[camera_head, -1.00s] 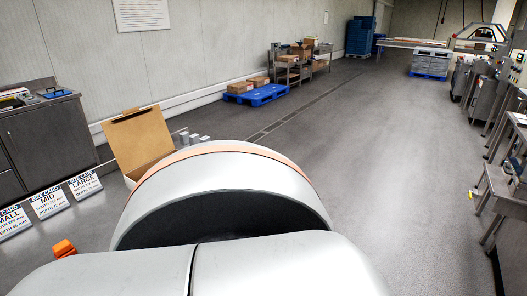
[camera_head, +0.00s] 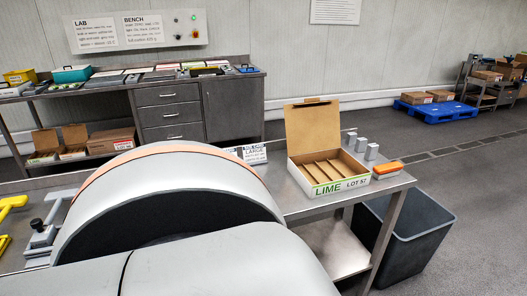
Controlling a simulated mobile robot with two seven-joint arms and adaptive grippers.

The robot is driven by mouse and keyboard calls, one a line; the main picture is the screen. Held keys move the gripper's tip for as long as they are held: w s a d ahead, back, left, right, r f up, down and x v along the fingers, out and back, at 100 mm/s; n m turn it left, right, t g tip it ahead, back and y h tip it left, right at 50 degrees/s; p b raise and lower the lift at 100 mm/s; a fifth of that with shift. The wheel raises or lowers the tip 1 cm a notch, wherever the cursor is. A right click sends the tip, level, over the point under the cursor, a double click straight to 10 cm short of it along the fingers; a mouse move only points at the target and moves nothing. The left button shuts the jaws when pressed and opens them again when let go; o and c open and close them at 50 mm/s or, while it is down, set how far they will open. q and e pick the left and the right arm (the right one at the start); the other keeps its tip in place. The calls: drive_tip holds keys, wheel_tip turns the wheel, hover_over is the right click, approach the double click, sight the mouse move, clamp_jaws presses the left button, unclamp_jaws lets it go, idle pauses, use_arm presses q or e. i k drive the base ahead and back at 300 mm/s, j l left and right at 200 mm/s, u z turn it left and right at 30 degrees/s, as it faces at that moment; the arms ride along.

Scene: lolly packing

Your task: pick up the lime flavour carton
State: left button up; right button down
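The lime carton (camera_head: 341,187) stands on the right end of a steel table (camera_head: 290,197). A large pale part of my own body covers the lower left and middle of the view. It hides much of the table to the left of the carton. Neither of my grippers is in view.
An orange-topped item (camera_head: 388,168) and small grey blocks (camera_head: 361,145) stand to the carton's right. A size card (camera_head: 253,153) stands to its left. A dark bin (camera_head: 408,240) is on the floor by the table. A bench (camera_head: 233,108) stands behind.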

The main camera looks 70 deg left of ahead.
sight(332, 171)
drive_tip(key=u, duration=1.55)
